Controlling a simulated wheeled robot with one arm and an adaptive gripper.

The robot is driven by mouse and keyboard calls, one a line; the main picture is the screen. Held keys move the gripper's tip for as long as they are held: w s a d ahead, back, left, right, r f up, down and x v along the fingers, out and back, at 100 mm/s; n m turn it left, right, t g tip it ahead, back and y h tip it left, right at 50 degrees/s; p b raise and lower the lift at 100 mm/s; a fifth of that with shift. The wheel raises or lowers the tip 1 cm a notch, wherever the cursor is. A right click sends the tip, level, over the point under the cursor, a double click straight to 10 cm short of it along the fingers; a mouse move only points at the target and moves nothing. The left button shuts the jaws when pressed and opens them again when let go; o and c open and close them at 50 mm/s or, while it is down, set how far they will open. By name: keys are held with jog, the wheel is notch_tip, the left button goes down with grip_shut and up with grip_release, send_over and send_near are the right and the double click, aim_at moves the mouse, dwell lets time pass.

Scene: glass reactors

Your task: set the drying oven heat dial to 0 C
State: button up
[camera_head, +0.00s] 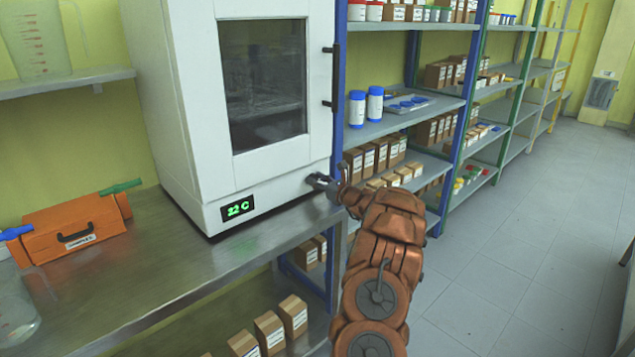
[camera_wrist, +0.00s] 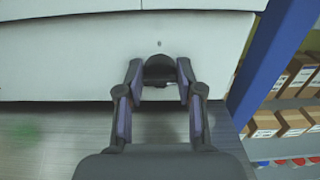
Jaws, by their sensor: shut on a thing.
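The white drying oven (camera_head: 190,110) stands on a metal bench, with a dark window in its closed door. Its green display (camera_head: 238,208) reads about 22 C; the first digit is not fully clear. The dark heat dial (camera_head: 317,181) is at the lower right of the oven front. My gripper (camera_head: 326,186) is at the dial, reaching in from the right. In the wrist view, the fingers of my gripper (camera_wrist: 160,82) are shut on the dark round dial (camera_wrist: 159,69), one on each side. A small mark shows on the white panel just above it.
The metal bench (camera_head: 130,285) runs below the oven. An orange case (camera_head: 75,228) sits on it at left, with a glass vessel (camera_head: 15,315) in front. Shelves with boxes and jars (camera_head: 375,103) stand at right, behind a blue post (camera_head: 338,90). The floor (camera_head: 520,250) at right is clear.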

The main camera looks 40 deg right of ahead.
jog(key=shift+f+n+b, duration=0.1)
jog(key=shift+n+b, duration=0.2)
jog(key=shift+b, duration=0.35)
jog(key=shift+f+n+b, duration=0.15)
jog(key=shift+n+b, duration=0.35)
jog(key=shift+b, duration=0.45)
jog(key=n+b, duration=0.2)
jog(key=b, duration=0.2)
jog(key=n+b, duration=0.2)
jog(key=b, duration=0.1)
jog(key=n+b, duration=0.3)
jog(key=b, duration=0.1)
jog(key=shift+a+f+b, duration=0.1)
jog(key=shift+f+b, duration=0.1)
jog(key=shift+b, duration=0.1)
jog(key=n+b, duration=0.5)
jog(key=b, duration=0.1)
jog(key=shift+n+b, duration=0.35)
jog(key=shift+n, duration=0.05)
jog(key=shift+n+b, duration=1)
jog(key=shift+r+n+b, duration=0.2)
jog(key=shift+n+b, duration=0.3)
jog(key=shift+b, duration=0.05)
jog(key=shift+r+n, duration=0.1)
jog(key=shift+n, duration=0.2)
